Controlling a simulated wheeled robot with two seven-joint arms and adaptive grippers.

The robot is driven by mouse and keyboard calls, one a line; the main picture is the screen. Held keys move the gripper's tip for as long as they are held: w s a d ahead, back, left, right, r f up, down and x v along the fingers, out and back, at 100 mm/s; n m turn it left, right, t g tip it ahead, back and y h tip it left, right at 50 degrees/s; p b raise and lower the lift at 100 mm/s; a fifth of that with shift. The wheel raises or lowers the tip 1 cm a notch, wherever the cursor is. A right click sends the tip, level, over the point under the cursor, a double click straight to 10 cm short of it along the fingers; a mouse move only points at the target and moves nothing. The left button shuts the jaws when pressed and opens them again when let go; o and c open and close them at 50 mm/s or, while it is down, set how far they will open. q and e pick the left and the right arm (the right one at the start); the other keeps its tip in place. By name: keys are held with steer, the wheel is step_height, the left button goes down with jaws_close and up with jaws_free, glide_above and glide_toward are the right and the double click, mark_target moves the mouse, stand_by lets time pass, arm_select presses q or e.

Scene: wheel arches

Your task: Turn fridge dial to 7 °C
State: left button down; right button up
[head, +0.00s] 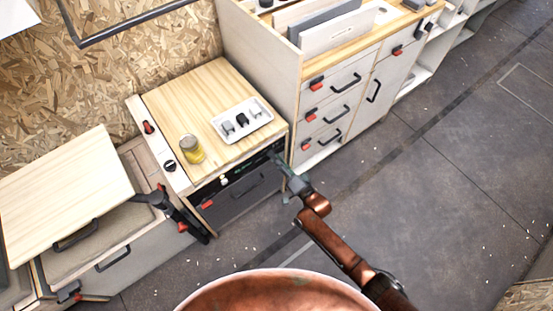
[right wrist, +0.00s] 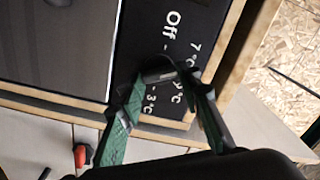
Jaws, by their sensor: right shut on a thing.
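The fridge (head: 245,197) is a dark-fronted box under a light wooden top, with a black control strip along its upper front edge. In the right wrist view its black panel (right wrist: 133,45) carries white marks: "Off", "7 °C", "3 °C" and one partly hidden. The dark round dial (right wrist: 160,66) sits among these marks. My right gripper (right wrist: 163,84) is shut on the dial, its green-padded fingers on either side. In the head view the right gripper (head: 277,158) is at the right end of the strip and hides the dial. Which mark the dial points to is unclear.
A white tray (head: 262,122) with small dark items and a yellow jar (head: 192,149) stand on the fridge's top. A drawer cabinet (head: 305,85) stands close to the right. A raised wooden board (head: 65,195) is at left. Open grey floor (head: 440,180) lies right and in front.

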steer(key=shift+s+f, duration=0.1)
steer(key=shift+f, duration=0.05)
steer(key=o, duration=1.2)
steer(key=shift+c, duration=0.2)
steer(key=v, duration=1.2)
